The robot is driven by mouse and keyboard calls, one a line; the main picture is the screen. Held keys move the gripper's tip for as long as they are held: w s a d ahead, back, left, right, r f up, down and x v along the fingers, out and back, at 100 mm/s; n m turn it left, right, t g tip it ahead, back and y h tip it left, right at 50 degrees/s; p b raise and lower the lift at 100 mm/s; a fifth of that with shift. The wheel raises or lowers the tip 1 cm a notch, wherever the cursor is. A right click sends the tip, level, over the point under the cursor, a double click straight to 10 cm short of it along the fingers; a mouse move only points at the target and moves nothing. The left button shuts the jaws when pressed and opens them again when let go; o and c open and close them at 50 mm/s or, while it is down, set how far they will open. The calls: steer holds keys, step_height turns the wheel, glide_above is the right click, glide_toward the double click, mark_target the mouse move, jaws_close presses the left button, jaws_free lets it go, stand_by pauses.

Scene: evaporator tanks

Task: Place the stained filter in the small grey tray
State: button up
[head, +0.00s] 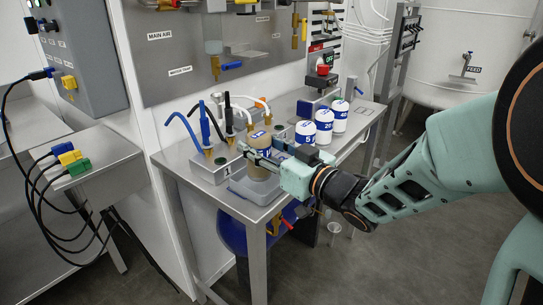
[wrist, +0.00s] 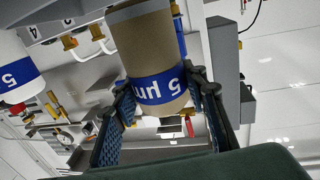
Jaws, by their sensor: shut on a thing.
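The stained filter (head: 257,143) is a tan cylinder with a blue band marked 5 µm; it also fills the upper middle of the wrist view (wrist: 146,45). My gripper (head: 262,158) is shut on it from the right, with one finger on each side of the blue band in the wrist view (wrist: 160,88). The filter is upright in the head view. The small grey tray (head: 252,192) is at the front of the steel bench, directly below the filter. I cannot tell whether the filter's base touches the tray.
Several clean white filters with blue bands, one marked 5 (head: 305,132), stand in a row behind my gripper. A steel box with hoses (head: 217,163) is close left of the filter. The steel bench's (head: 200,183) front edge is near the tray.

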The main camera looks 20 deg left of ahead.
steer(key=shift+w+a+f+b, duration=0.15)
steer(key=shift+f+b, duration=0.1)
steer(key=shift+f, duration=0.4)
steer(key=shift+s+a+f+b, duration=0.1)
steer(key=shift+f+b, duration=0.2)
steer(key=shift+f, duration=0.4)
steer(key=shift+w+a+f+b, duration=0.15)
steer(key=shift+f+b, duration=0.1)
steer(key=shift+f, duration=0.4)
steer(key=shift+s+f, duration=0.1)
steer(key=shift+f+b, duration=0.15)
steer(key=shift+b, duration=0.15)
steer(key=o, duration=1.2)
steer(key=shift+o, duration=0.2)
steer(key=shift+d+r+p, duration=0.15)
steer(key=shift+r+p, duration=0.15)
steer(key=shift+p, duration=0.1)
steer(key=p+v, duration=0.1)
steer(key=v, duration=1)
steer(key=shift+s+d, duration=0.2)
steer(key=shift+d, duration=0.15)
steer(key=shift+w+f, duration=0.1)
